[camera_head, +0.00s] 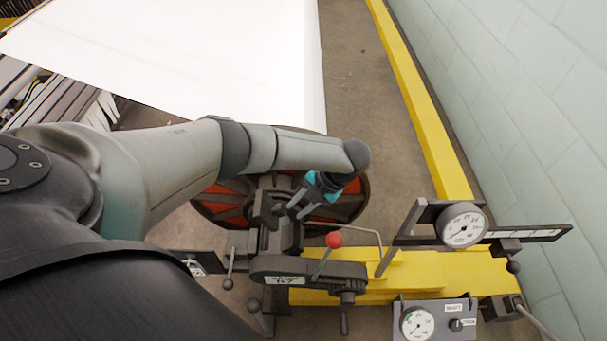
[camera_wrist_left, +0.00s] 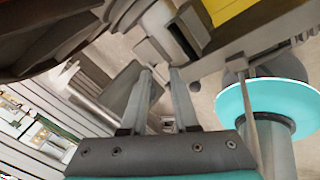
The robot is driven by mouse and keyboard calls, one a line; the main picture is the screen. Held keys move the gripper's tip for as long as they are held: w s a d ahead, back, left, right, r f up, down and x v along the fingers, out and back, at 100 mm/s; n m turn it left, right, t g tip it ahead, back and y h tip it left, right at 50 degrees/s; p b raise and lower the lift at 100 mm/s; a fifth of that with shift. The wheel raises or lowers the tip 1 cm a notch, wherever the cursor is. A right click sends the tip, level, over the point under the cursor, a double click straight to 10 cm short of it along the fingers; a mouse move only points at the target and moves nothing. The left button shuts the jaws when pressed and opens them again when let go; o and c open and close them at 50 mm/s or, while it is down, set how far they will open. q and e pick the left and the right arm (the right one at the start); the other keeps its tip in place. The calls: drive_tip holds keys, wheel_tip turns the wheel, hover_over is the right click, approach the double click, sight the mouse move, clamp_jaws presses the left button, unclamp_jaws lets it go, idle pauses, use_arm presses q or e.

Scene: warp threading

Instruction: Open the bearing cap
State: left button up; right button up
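My left gripper (camera_head: 283,212) reaches in from the left over the bearing at the near end of the spoked wheel. Its two slim grey fingers are apart, with an empty gap between them. The dark grey bearing block (camera_head: 284,238) stands just below the fingertips. A dark upright part at its top (camera_head: 262,208) looks like the bearing cap; I cannot tell whether it is open. In the left wrist view the left gripper (camera_wrist_left: 162,70) points at dark metal parts, and I cannot tell whether it touches them. My right gripper is not in view.
A red-knobbed lever (camera_head: 334,240) rises close to the right of the bearing. The orange-and-black wheel (camera_head: 225,205) lies behind. Dial gauges (camera_head: 463,225) stand on the yellow frame (camera_head: 430,268) at right. A white sheet (camera_head: 220,60) spreads at the back. Bare floor lies beyond the wheel.

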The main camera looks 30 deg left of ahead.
use_arm(q)
drive_tip(key=o, duration=0.4)
drive_tip(key=shift+s+d+r, duration=0.15)
drive_tip(key=shift+s, duration=0.15)
drive_tip(key=shift+w+d, duration=0.15)
drive_tip(key=shift+w, duration=0.1)
